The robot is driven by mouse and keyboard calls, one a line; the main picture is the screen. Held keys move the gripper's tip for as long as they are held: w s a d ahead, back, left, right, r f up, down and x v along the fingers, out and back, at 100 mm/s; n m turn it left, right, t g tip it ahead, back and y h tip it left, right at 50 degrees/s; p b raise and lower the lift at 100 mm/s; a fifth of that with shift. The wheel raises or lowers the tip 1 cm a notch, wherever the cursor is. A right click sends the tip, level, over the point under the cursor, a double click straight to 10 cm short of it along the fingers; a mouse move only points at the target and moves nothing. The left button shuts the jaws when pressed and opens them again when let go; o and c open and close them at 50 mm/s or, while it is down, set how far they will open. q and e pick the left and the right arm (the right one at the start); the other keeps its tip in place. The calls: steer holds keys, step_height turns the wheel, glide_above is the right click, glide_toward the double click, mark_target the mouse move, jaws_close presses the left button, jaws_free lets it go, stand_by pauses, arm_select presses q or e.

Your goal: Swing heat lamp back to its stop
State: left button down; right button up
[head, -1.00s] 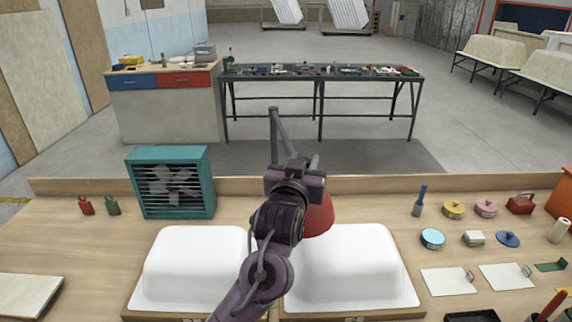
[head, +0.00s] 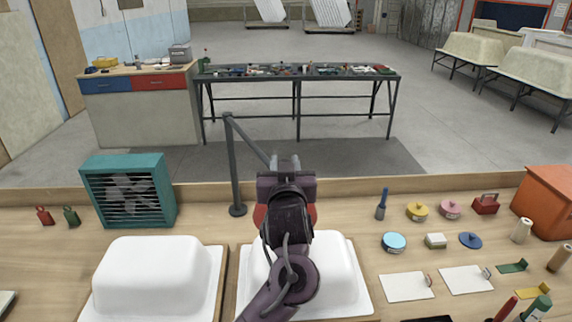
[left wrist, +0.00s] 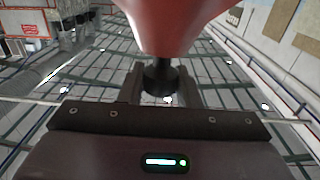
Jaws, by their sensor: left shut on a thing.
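The heat lamp has a dark upright post (head: 235,170) behind the bench's two white shells, with an arm (head: 250,141) sloping down to the right from its top. Its red shade (head: 312,214) hangs above the right white shell (head: 338,272), mostly hidden behind my left gripper (head: 280,166). In the left wrist view, the red shade (left wrist: 180,25) tapers down to a black knob (left wrist: 160,76). My left gripper's fingers (left wrist: 160,90) are shut on that knob, one on each side. The lamp's stop cannot be made out. My right gripper is not in view.
A teal fan heater (head: 130,191) stands left of the post. The left white shell (head: 150,277) lies in front of it. Tins, a brush and small tools (head: 417,212) spread over the bench's right side. A low ledge (head: 350,188) runs along the bench's back.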

arm_select(q)
steer(key=shift+a, duration=0.1)
steer(key=c, duration=1.3)
jaws_free()
steer(key=shift+c, duration=0.2)
steer(key=shift+o, duration=1.2)
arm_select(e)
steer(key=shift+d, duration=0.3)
arm_select(q)
steer(key=shift+s+p, duration=0.45)
steer(key=shift+s, duration=0.05)
steer(key=s+p, duration=0.3)
steer(key=s, duration=0.3)
steer(key=shift+s+a, duration=0.2)
steer(key=shift+s, duration=0.15)
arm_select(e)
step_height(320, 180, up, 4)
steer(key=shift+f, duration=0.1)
